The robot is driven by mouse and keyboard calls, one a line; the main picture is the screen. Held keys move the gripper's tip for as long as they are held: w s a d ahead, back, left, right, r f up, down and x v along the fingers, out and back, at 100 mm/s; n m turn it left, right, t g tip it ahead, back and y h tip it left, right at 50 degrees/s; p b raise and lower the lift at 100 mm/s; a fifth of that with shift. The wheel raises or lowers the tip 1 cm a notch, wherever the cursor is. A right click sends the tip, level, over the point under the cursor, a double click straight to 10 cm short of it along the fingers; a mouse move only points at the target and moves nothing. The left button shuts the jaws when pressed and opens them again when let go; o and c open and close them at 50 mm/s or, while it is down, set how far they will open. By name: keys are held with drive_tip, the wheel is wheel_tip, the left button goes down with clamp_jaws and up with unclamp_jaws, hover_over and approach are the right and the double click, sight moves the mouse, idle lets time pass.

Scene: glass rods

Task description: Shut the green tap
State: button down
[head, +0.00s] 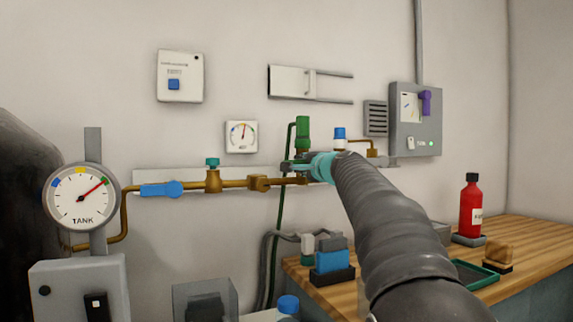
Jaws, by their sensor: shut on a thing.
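The green tap (302,128) is on the brass pipe on the back wall, in the middle of the head view. Its green handle stands upright, across the line of the pipe. My gripper (294,166) reaches in from the lower right and is shut at the lower part of this green handle. The jaws are small in the picture and partly hide the tap's base and the pipe behind them, so the exact contact is hard to see.
Left along the brass pipe (233,184) are a teal knob (212,162) and a blue lever (161,189). A blue-capped fitting (340,134) is close to the right of my gripper. A red bottle (470,207) stands on the wooden bench (530,240) at right.

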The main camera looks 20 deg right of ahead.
idle(0.3)
drive_tip(key=c, duration=0.9)
unclamp_jaws()
drive_tip(key=shift+c, duration=0.2)
drive_tip(key=s+d, duration=0.1)
drive_tip(key=s, duration=1.1)
drive_tip(key=shift+d, duration=0.1)
